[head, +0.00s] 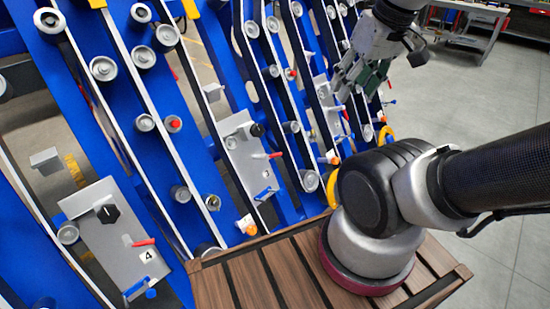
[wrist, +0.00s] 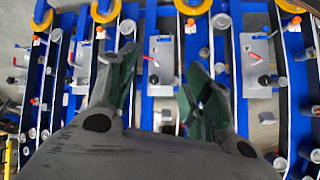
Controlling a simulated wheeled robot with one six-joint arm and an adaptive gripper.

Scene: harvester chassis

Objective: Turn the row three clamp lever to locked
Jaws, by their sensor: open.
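Several grey plates with red-tipped levers are fixed to the blue chassis. In the head view the lower-left plate (head: 118,238) is labelled 4 and has a red lever (head: 143,243). The neighbouring plate (head: 245,152) has a black knob and a red lever (head: 267,156); its number is too small to read. Another plate (head: 326,108) is partly behind my arm's side. My gripper (head: 360,84) is open and empty at upper right, near that plate. In the wrist view its fingers (wrist: 160,72) spread around a plate (wrist: 161,68) with a red lever (wrist: 150,59), apparently not touching it.
Blue beams with white edges, rollers and belts fill the left and centre. Yellow rings (wrist: 105,10) sit along the chassis edge. A slatted wooden platform (head: 240,283) lies at the bottom. Clear grey floor (head: 490,110) lies to the right, with a workbench (head: 470,22) behind.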

